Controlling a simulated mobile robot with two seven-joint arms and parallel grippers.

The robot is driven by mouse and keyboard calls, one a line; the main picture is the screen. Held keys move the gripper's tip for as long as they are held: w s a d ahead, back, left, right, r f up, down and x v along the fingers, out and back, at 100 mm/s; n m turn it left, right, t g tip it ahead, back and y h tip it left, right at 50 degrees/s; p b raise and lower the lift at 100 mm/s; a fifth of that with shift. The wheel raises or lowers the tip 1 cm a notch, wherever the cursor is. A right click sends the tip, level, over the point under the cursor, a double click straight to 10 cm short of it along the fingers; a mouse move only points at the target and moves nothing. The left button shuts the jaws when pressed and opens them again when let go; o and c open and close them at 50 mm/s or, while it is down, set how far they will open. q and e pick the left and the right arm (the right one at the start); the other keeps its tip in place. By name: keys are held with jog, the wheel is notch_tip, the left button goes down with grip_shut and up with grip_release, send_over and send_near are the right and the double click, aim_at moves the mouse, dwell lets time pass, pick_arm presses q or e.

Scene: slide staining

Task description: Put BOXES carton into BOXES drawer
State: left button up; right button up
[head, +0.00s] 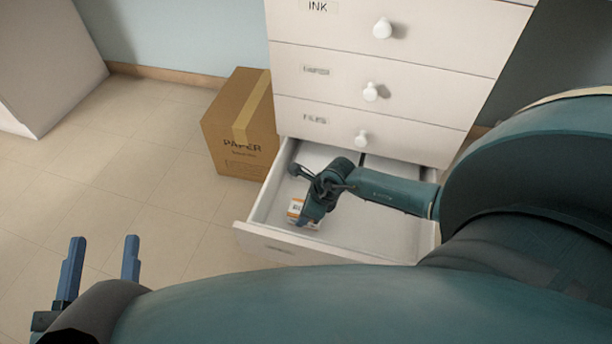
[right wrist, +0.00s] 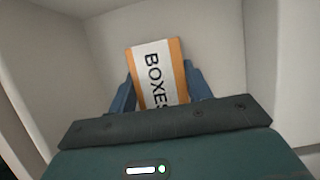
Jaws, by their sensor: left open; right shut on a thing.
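The BOXES carton (right wrist: 157,75) is orange and white with "BOXES" in dark letters. My right gripper (right wrist: 158,92) is shut on it, with a blue finger on each side. In the head view the carton (head: 296,207) shows under my right gripper (head: 308,212), inside the open bottom drawer (head: 365,220). Whether the carton touches the drawer floor I cannot tell. The drawer's front label is not readable from here. My left gripper (head: 100,262) is open and empty at the lower left, over the floor.
The white cabinet (head: 420,60) has closed drawers above, one labelled INK and others with blurred labels, with white knobs. A brown PAPER box (head: 225,130) stands on the floor left of the cabinet. The tiled floor (head: 150,190) at left is clear.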

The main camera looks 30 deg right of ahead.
jog(key=shift+f, duration=0.2)
pick_arm(q)
jog(key=shift+r, duration=0.1)
pick_arm(e)
jog(key=o, duration=1)
jog(key=shift+r, duration=0.1)
jog(key=shift+c, duration=0.2)
jog(key=shift+r, duration=0.3)
jog(key=p+v, duration=0.5)
jog(key=v, duration=0.5)
jog(key=shift+s+d+r, duration=0.1)
jog(key=shift+d+r, duration=0.1)
jog(key=shift+r, duration=0.05)
pick_arm(q)
jog(key=shift+s+a+m+y, duration=0.2)
jog(key=shift+a+m+y, duration=0.25)
jog(key=shift+m+y, duration=0.05)
pick_arm(e)
jog(key=shift+s+d+r, duration=0.1)
jog(key=shift+s+r, duration=0.05)
jog(key=shift+r, duration=0.3)
pick_arm(q)
jog(key=shift+g+p, duration=0.3)
